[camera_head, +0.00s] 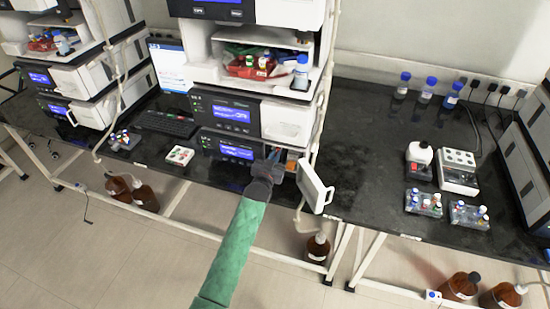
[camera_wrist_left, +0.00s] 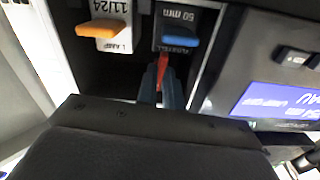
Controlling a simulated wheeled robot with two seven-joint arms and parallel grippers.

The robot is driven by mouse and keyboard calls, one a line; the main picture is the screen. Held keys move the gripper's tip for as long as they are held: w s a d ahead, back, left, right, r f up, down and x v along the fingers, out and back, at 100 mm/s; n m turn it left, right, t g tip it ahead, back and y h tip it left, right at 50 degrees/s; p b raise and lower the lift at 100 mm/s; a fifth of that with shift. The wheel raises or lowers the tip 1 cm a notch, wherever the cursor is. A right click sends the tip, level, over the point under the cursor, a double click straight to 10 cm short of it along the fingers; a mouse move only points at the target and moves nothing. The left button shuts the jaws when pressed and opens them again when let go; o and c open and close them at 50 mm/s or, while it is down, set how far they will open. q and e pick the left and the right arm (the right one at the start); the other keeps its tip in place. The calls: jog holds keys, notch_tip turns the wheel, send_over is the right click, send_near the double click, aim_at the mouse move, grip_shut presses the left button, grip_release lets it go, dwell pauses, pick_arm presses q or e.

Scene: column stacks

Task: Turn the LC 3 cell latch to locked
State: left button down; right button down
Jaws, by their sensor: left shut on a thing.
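The instrument stack in the middle of the head view has an open compartment (camera_head: 291,160) at the right of its lowest unit. In the left wrist view, a module with a blue handle (camera_wrist_left: 176,37) sits there beside a module with an orange handle (camera_wrist_left: 103,28). A narrow red lever (camera_wrist_left: 163,66), apparently the cell latch, shows just below the blue handle. My left gripper (camera_wrist_left: 161,88) is shut on this red lever; it also shows at the compartment in the head view (camera_head: 271,163). The fingers partly hide the lever, and its lock marking cannot be read. My right gripper is out of view.
A white door (camera_head: 315,187) stands open just right of my left gripper. A lit blue display (camera_wrist_left: 278,100) is beside the compartment.

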pick_arm(q)
jog(key=shift+f+n, duration=0.1)
jog(key=shift+n, duration=0.6)
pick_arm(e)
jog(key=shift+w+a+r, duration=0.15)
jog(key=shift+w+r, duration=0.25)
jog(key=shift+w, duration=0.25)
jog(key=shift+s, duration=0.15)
